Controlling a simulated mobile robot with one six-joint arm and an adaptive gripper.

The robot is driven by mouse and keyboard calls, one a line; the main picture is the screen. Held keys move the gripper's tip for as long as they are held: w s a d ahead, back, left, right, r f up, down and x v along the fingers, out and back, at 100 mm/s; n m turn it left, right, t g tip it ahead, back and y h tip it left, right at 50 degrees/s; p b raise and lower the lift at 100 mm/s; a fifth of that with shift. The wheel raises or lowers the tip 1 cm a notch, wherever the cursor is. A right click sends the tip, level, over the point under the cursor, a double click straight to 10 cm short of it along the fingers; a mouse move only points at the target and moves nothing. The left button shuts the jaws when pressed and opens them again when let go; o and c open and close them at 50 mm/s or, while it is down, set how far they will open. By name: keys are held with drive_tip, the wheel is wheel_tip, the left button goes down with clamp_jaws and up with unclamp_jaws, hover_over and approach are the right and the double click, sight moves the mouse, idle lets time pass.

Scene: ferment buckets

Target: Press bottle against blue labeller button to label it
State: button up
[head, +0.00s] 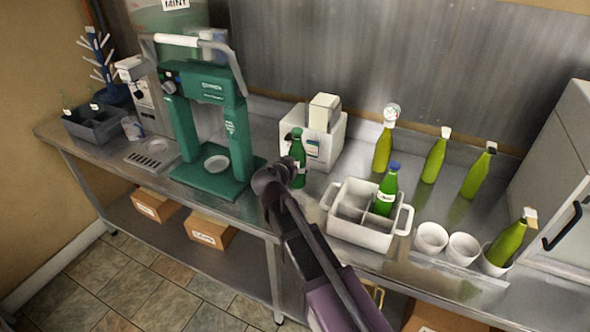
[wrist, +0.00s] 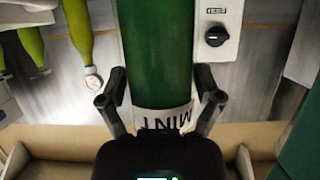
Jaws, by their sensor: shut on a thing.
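My gripper (head: 293,168) is shut on a green bottle (head: 298,150), held upright in front of the white labeller (head: 328,127). In the wrist view the scene is upside down. The bottle (wrist: 155,50) passes between the two fingers (wrist: 160,92), and a white label reading MINT (wrist: 165,121) shows on it. The labeller's white panel with a dark knob (wrist: 216,36) shows beside the bottle. The blue button cannot be made out, probably behind the bottle. Whether the bottle touches the labeller cannot be told.
A light crate (head: 340,233) holding a blue-capped green bottle (head: 386,192) stands right of the gripper. Several yellow-green bottles and white cups (head: 431,238) stand further right. A green press (head: 211,132) stands left. A metal wall rises behind the counter.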

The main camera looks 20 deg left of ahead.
sight(312, 147)
drive_tip(key=shift+w+d, duration=0.15)
drive_tip(key=shift+w, duration=1.8)
drive_tip(key=shift+w+d, duration=0.15)
drive_tip(key=shift+w, duration=1.75)
drive_tip(key=shift+w, duration=0.9)
drive_tip(key=shift+s, duration=0.2)
drive_tip(key=shift+s+a, duration=0.1)
drive_tip(key=shift+s, duration=2.2)
drive_tip(key=shift+r, duration=0.1)
drive_tip(key=p+v, duration=0.3)
drive_tip(key=v, duration=0.5)
drive_tip(key=shift+s, duration=0.3)
